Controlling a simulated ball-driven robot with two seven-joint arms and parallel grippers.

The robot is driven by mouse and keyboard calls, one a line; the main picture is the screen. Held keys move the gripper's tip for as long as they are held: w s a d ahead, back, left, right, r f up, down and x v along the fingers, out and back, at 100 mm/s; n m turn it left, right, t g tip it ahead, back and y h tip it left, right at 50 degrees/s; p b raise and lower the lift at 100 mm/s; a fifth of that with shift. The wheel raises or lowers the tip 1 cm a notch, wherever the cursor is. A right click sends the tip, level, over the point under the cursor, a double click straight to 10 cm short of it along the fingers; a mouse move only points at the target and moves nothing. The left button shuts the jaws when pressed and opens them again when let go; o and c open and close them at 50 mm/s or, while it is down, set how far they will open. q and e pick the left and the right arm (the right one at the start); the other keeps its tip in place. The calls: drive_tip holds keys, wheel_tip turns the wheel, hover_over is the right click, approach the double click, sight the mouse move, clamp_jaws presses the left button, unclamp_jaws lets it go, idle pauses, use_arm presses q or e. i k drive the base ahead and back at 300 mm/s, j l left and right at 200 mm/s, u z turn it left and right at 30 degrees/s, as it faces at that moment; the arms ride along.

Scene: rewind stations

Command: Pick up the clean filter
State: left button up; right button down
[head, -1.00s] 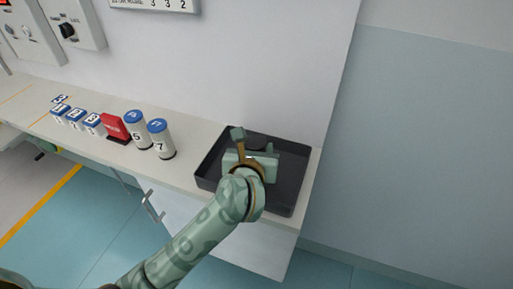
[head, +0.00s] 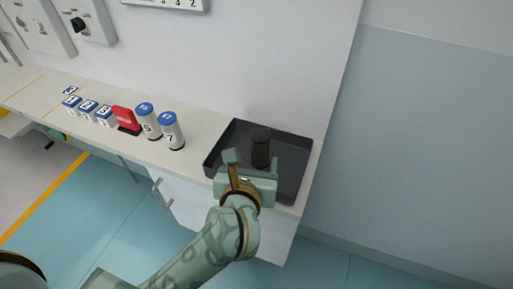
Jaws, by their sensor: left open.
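A dark, ribbed-looking cylinder (head: 261,146), which I take to be the filter, stands upright in a black tray (head: 296,187) at the right end of the counter. My left gripper (head: 251,160) is open at the tray's front side, just in front of the cylinder in the picture. One finger shows to the left of the cylinder and the other to its right, partly hidden by the gripper body. Nothing is held. The cylinder's lower end is close behind the gripper, and I cannot tell if they touch. My right gripper is out of view.
Canisters with blue caps (head: 172,131) and a red block (head: 126,119) stand left of the tray on the pale counter (head: 198,150). A white wall panel rises behind. The counter ends just right of the tray.

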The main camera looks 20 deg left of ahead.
sight(168, 122)
drive_tip(key=u, duration=1.3)
